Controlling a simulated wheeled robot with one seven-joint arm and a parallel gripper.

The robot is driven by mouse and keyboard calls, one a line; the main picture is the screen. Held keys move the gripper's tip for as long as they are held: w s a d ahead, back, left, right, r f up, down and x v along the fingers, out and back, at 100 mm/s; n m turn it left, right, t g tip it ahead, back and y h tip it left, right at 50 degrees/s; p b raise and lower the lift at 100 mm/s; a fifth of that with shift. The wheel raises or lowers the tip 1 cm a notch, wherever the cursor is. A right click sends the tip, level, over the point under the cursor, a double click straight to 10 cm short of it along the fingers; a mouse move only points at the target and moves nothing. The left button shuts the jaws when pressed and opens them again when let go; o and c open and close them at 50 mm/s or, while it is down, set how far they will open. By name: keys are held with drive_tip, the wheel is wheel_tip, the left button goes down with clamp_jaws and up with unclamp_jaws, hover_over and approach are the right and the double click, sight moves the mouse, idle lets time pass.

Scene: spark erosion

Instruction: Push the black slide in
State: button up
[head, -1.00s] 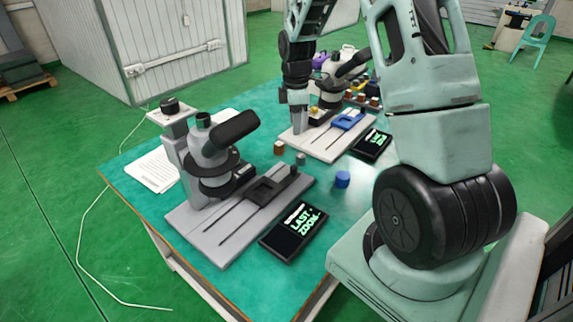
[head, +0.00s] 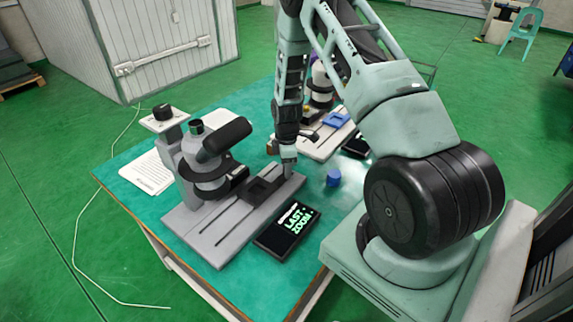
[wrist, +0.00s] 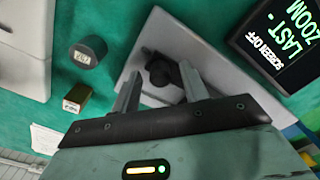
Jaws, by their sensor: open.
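The black slide (head: 262,188) lies on the grey base (head: 207,232) of the near microscope (head: 212,160), beside its slots. My gripper (head: 288,162) is over the far right end of that base, pointing down. In the wrist view my gripper (wrist: 160,72) is open, with one finger on each side of a dark knob (wrist: 158,70) at the base's end. I cannot tell whether the fingers touch the knob or how far above the base they are. In the head view my gripper hides the knob.
A dark screen reading "LAST ZOOM" (head: 287,228) lies beside the base. A blue cylinder (head: 333,178) stands on the green table. A second microscope with a blue slide (head: 336,119) is behind. The wrist view shows a dark cylinder (wrist: 88,50) and a small olive block (wrist: 77,97).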

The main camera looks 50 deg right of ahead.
sight(256, 201)
drive_tip(key=shift+f, duration=0.15)
clamp_jaws()
drive_tip(key=a, duration=0.5)
drive_tip(key=s+a, duration=0.1)
drive_tip(key=a, duration=0.4)
drive_tip(key=s+a+b, duration=0.1)
drive_tip(key=a, duration=0.4)
drive_tip(key=shift+a, duration=0.25)
unclamp_jaws()
